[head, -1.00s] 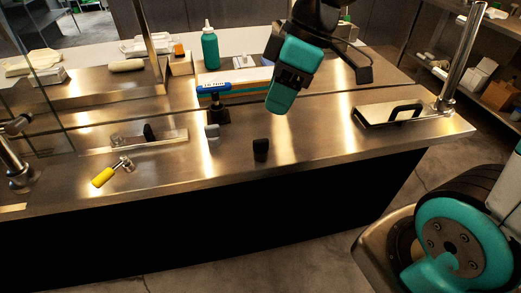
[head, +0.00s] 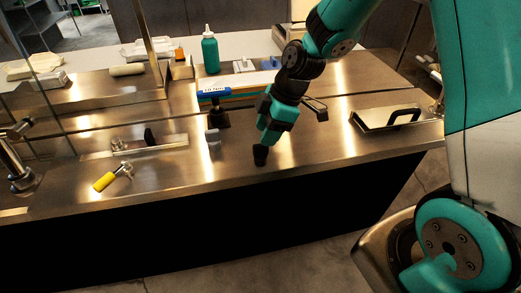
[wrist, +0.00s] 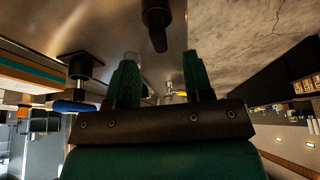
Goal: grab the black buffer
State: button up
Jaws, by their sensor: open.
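The black buffer (head: 260,156) is a small dark block standing on the steel counter near its front edge. My gripper (head: 267,138) is just above it in the head view, pointing down, and hides its upper part. In the wrist view a dark object (wrist: 157,15), seemingly the buffer, shows at the top centre, beyond the fingertips and roughly in line with the gap. The gripper's two green fingers (wrist: 160,62) are apart with nothing held between them. I cannot tell whether the gripper touches the buffer.
A yellow-handled tool (head: 106,180) lies further left. A black-handled metal plate (head: 385,119) lies at right. The counter between is mostly clear.

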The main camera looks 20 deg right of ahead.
aim_at(261, 148)
jog(key=shift+d+p+x, duration=0.1)
jog(key=shift+p+x, duration=0.3)
jog(key=shift+x, duration=1)
jog(key=shift+d+p+x, duration=0.15)
jog(key=shift+p+x, duration=0.25)
jog(key=shift+x, duration=0.95)
jog(key=shift+s+f, duration=0.1)
jog(key=shift+c, duration=0.2)
jog(key=shift+s, duration=0.1)
grip_shut()
